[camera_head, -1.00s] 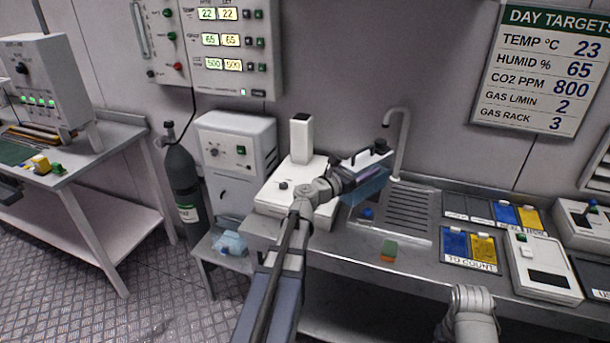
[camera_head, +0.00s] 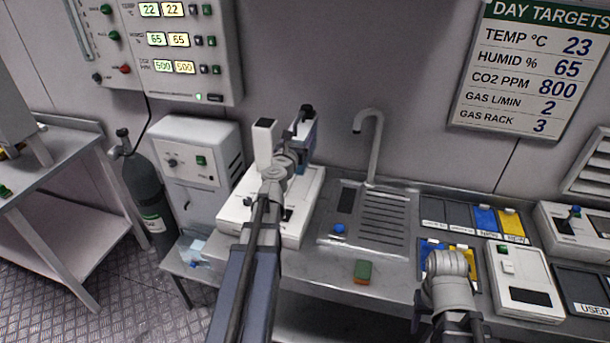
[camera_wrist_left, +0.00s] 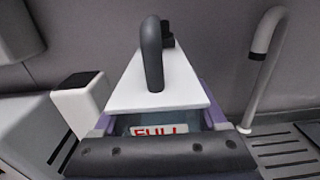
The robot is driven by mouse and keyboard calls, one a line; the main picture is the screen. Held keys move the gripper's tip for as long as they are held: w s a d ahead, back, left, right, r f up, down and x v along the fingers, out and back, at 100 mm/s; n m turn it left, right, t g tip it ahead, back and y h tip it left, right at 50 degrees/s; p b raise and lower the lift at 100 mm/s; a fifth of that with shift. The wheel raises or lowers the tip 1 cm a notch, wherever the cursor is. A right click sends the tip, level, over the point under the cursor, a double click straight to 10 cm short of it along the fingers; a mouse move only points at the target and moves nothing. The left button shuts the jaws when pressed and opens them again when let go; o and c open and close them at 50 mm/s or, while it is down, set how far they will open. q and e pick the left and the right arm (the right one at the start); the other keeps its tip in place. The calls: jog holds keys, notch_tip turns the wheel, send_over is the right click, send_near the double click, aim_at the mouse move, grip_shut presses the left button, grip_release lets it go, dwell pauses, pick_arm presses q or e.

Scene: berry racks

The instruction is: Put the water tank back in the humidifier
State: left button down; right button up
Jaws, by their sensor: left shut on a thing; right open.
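The humidifier (camera_head: 236,214) is a white unit with a tall white block at its back, on the steel bench left of the sink. My left gripper (camera_head: 300,142) is shut on the water tank (camera_head: 309,137) and holds it over the humidifier's right side. In the left wrist view, the tank's white lid (camera_wrist_left: 180,90), black loop handle (camera_wrist_left: 152,55) and red-and-white FULL label (camera_wrist_left: 155,131) show between the jaws. The humidifier's white block (camera_wrist_left: 82,103) stands just left of it. The tank's lower end and the seat are hidden. My right arm is at lower right; its gripper is out of view.
The sink's drainboard (camera_head: 372,222) and curved tap (camera_head: 374,140) are right of the humidifier. A green-and-orange sponge (camera_head: 363,272) lies at the bench front. A grey gas cylinder (camera_head: 146,195) and white cabinet (camera_head: 198,160) stand left. Trays (camera_head: 485,218) and devices fill the right bench.

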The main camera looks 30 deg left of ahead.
pick_arm(q)
jog(key=shift+a, duration=0.1)
notch_tip(320, 180, down, 10)
jog(key=b, duration=1)
jog(key=shift+r, duration=0.1)
grip_release()
